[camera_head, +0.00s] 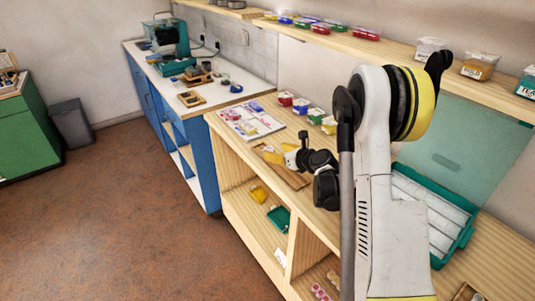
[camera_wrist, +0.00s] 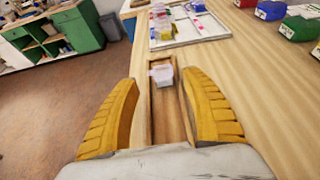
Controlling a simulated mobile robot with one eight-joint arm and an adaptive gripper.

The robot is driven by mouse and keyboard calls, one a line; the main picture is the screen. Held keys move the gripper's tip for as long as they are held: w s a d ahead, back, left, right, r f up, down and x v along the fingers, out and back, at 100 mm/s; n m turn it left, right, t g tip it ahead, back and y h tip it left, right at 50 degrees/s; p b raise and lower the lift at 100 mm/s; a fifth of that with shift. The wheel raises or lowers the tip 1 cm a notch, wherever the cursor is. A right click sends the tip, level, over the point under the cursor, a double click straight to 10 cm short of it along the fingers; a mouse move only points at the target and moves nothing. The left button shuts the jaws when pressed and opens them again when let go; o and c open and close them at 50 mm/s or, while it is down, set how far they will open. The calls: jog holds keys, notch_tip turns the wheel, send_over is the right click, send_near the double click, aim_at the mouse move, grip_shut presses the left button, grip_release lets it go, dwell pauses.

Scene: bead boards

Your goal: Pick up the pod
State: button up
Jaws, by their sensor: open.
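A small pale, pinkish-white container (camera_wrist: 162,75), which looks like the pod, sits in a narrow wooden tray (camera_wrist: 168,120) in the wrist view. My gripper (camera_wrist: 159,80) is open, with one yellow finger on each side of the tray. The container shows between the fingertips, and I see no finger touching it. In the head view my gripper (camera_head: 272,154) is over the wooden tray (camera_head: 292,178) on the light wood counter. The pod cannot be made out there, behind or beside the gripper.
A white board (camera_head: 250,122) with coloured pieces lies beyond the tray. Several small coloured boxes (camera_head: 301,106) stand along the counter's back. A teal-rimmed white tray (camera_head: 432,215) lies to the right of my arm. A shelf (camera_head: 390,48) runs above the counter.

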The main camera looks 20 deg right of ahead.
aim_at(268, 147)
jog(key=b+x, duration=0.2)
jog(key=x, duration=0.5)
jog(key=shift+w+d, duration=0.1)
jog(key=shift+r, duration=0.1)
jog(key=c, duration=1)
